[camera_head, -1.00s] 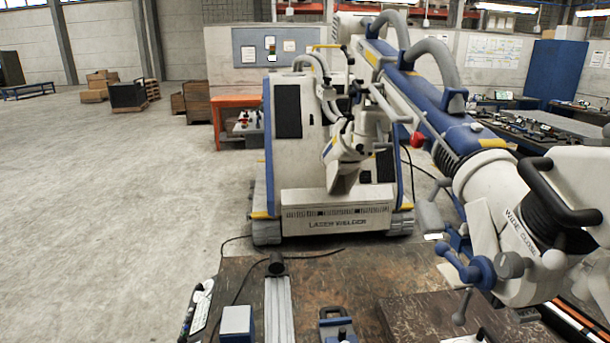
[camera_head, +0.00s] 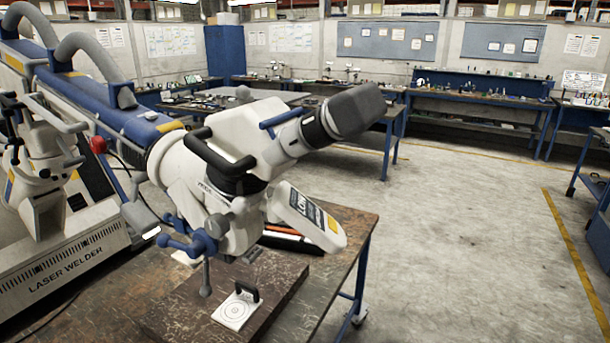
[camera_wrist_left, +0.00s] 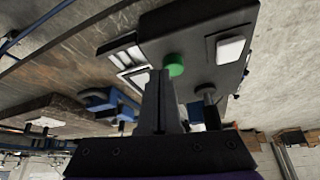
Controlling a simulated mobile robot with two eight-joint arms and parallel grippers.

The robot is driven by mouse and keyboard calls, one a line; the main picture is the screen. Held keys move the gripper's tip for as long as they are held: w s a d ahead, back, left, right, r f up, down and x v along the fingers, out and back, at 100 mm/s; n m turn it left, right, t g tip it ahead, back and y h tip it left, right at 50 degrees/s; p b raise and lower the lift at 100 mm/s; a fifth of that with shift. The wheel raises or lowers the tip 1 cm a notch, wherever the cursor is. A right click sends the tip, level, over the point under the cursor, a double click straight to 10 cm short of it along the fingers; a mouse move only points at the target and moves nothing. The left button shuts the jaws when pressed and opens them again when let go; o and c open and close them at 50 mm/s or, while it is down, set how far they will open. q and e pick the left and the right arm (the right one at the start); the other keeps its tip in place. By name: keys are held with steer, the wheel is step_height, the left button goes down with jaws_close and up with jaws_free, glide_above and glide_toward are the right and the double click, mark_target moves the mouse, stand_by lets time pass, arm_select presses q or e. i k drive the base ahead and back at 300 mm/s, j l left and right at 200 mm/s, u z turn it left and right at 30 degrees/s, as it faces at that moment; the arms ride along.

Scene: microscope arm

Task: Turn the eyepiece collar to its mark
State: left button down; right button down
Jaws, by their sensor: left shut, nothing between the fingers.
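The microscope head (camera_head: 225,170) hangs from the blue and white arm in the head view. Its eyepiece (camera_head: 355,110) points to the upper right and has a dark grey cup. A black band, which looks like the collar (camera_head: 317,130), sits at the base of the cup; I cannot make out a mark on it. My left gripper (camera_wrist_left: 163,75) shows only in the left wrist view, shut and empty. It is near a dark box with a green button (camera_wrist_left: 173,65), and I cannot tell if it touches it. The eyepiece is not clearly visible in that view.
A workbench (camera_head: 340,225) stands under the microscope, with a wooden board (camera_head: 180,305) and a white target plate (camera_head: 233,312) on it. The laser welder (camera_head: 60,265) is at the left. The floor (camera_head: 450,230) at the right is open. Blue benches (camera_head: 470,97) line the back.

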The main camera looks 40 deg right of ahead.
mark_target(313, 131)
steer(key=z, duration=1.3)
